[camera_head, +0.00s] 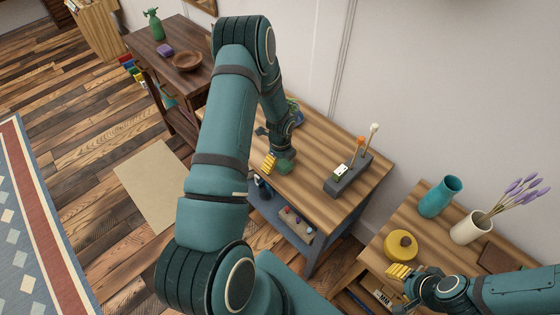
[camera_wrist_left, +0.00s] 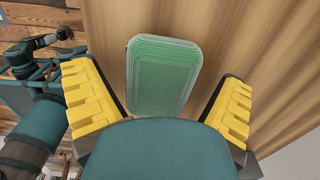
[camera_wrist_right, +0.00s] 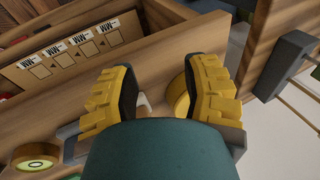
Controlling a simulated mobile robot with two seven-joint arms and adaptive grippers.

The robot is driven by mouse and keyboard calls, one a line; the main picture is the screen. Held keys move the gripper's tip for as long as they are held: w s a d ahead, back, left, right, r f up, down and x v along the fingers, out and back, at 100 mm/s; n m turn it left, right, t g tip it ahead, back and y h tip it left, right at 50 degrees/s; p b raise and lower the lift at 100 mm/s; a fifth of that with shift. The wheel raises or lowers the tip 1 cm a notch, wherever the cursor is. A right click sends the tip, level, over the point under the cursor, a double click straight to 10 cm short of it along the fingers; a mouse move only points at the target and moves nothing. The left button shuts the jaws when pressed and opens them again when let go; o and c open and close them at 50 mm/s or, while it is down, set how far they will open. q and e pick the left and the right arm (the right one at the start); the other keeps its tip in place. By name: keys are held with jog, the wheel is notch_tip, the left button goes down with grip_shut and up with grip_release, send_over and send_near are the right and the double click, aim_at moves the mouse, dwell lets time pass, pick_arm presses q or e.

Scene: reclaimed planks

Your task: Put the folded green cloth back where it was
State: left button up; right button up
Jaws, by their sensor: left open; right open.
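The folded green cloth (camera_wrist_left: 163,75) lies flat on a wooden top in the left wrist view, a layered rounded rectangle. My left gripper (camera_wrist_left: 156,88) is open, with one yellow finger on each side of the cloth and a visible gap to each. In the head view my left gripper (camera_head: 272,162) is low over the middle table (camera_head: 317,192); my arm and gripper make the cloth hard to make out there. My right gripper (camera_wrist_right: 160,85) is open and empty above an open drawer; in the head view it (camera_head: 400,271) is at the right table.
A grey holder (camera_head: 348,178) with upright tools stands on the middle table. The right table carries a yellow round pot (camera_head: 401,246), a teal vase (camera_head: 440,197) and a cream vase (camera_head: 471,227) with purple flowers. The open drawer (camera_wrist_right: 70,58) holds labelled cards. A dark table (camera_head: 190,42) stands behind.

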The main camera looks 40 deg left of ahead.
pick_arm(q)
notch_tip(320, 180, up, 12)
jog(key=p, duration=0.1)
pick_arm(e)
jog(key=shift+w+r, duration=0.2)
jog(key=shift+r, duration=0.55)
pick_arm(q)
jog(key=s+d+f+n+h, duration=0.1)
jog(key=d+n, duration=0.2)
jog(key=d, duration=0.3)
jog(key=s+d+f+n+t+h, duration=0.1)
jog(key=d+f+n, duration=0.1)
jog(key=d, duration=0.5)
jog(key=d+f+n+h, duration=0.1)
jog(key=d+n, duration=0.4)
jog(key=d, duration=0.1)
jog(key=shift+s+d+f+t, duration=0.2)
jog(key=shift+s+f+t, duration=0.1)
jog(key=shift+s+f, duration=0.1)
pick_arm(e)
jog(key=shift+d, duration=0.1)
pick_arm(q)
jog(key=s+d+n, duration=0.7)
jog(key=d+n, duration=0.3)
jog(key=n, duration=0.1)
jog(key=shift+s+d+f+t+h, duration=0.15)
jog(key=shift+s+f+t+h, duration=0.1)
jog(key=shift+f+t+h, duration=0.15)
